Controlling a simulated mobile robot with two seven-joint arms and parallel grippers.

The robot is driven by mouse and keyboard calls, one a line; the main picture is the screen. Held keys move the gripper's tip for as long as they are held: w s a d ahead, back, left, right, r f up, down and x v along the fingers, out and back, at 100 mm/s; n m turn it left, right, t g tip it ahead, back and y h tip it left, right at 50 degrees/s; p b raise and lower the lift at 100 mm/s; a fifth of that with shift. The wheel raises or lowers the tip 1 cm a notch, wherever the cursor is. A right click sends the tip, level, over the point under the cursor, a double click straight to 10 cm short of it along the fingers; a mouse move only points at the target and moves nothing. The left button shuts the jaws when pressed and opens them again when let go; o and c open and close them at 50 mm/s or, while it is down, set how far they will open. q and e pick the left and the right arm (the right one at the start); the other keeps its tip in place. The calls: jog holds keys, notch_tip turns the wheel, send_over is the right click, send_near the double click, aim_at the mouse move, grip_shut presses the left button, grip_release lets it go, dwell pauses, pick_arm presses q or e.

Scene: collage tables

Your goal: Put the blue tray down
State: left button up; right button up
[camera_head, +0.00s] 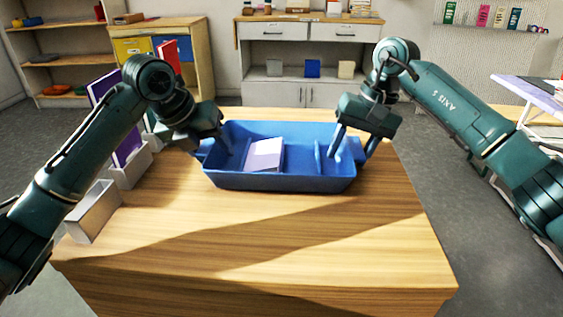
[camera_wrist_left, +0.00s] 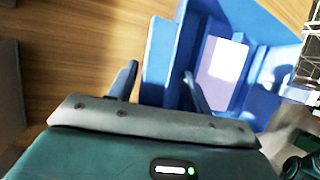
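The blue tray (camera_head: 280,183) is level over the wooden table and appears to rest on its top. A pale lilac and white booklet or card (camera_head: 264,155) lies inside it, left of an upright blue divider (camera_head: 318,157). My left gripper (camera_head: 212,138) is at the tray's left end. In the left wrist view its fingers (camera_wrist_left: 157,78) stand apart on either side of the tray's blue end piece (camera_wrist_left: 160,55), with a gap showing beside one finger. My right gripper (camera_head: 354,145) is at the right end, its fingers apart, one inside the wall and one outside.
The wooden table (camera_head: 300,235) is clear in front of the tray. Two pale open boxes (camera_head: 95,211) stand along its left edge, the farther one near a tall purple board (camera_head: 128,150). Shelves and a grey cabinet (camera_head: 310,93) stand behind. Another table (camera_head: 530,93) is at the right.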

pick_arm(q)
jog(key=shift+a, duration=0.1)
jog(key=shift+a+r, duration=0.15)
jog(key=shift+r, duration=0.2)
pick_arm(e)
jog(key=shift+d, duration=0.1)
jog(key=shift+d+r, duration=0.1)
jog(key=shift+r, duration=0.05)
pick_arm(q)
jog(key=v, duration=1.1)
pick_arm(e)
jog(key=v, duration=1.1)
jog(key=shift+r, duration=0.3)
pick_arm(q)
jog(key=shift+s, duration=0.15)
pick_arm(e)
jog(key=shift+d, duration=0.1)
